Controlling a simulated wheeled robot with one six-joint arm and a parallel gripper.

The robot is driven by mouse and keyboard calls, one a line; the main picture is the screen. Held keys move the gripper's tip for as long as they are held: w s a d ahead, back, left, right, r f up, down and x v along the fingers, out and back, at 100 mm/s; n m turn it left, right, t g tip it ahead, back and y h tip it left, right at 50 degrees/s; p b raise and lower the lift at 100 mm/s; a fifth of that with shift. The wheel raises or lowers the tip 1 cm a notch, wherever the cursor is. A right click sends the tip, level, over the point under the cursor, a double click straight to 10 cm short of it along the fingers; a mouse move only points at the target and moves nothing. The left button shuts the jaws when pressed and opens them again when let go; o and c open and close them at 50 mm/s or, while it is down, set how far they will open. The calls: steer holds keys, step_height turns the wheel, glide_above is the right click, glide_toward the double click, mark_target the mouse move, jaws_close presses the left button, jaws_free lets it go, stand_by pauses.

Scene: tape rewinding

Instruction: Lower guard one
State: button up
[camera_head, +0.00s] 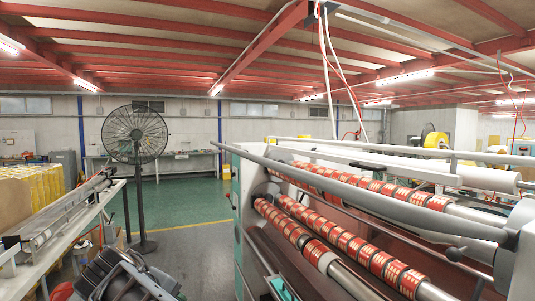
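A tape rewinding machine fills the right half of the head view. A long grey bar (370,195), which looks like a guard bar, runs slantwise across its upper front, from the far left end to the near right end. It sits raised above the front rollers. A small dark knob (455,254) is near its right end. I cannot tell for certain which part is guard one. Red and gold tape rolls (345,243) sit on shafts below and behind the bar. My gripper cannot be made out in this view.
A black pedestal fan (135,134) stands left of the machine. A dark ribbed device (125,277) is at the bottom left. Open floor (185,245) lies between fan and machine.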

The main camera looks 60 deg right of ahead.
steer(key=d+r+m+g+h+p, duration=0.3)
steer(key=d+r, duration=0.5)
steer(key=r, duration=0.6)
steer(key=m+g+h+p, duration=0.25)
steer(key=m+g, duration=0.25)
steer(key=g, duration=0.3)
glide_toward(266, 164)
steer(key=shift+h, duration=0.35)
steer(key=x, duration=1.1)
steer(key=shift+s+d+f+p, duration=0.1)
steer(key=shift+s+f+p, duration=0.1)
steer(key=shift+p, duration=0.1)
steer(key=shift+x, duration=0.75)
jaws_close()
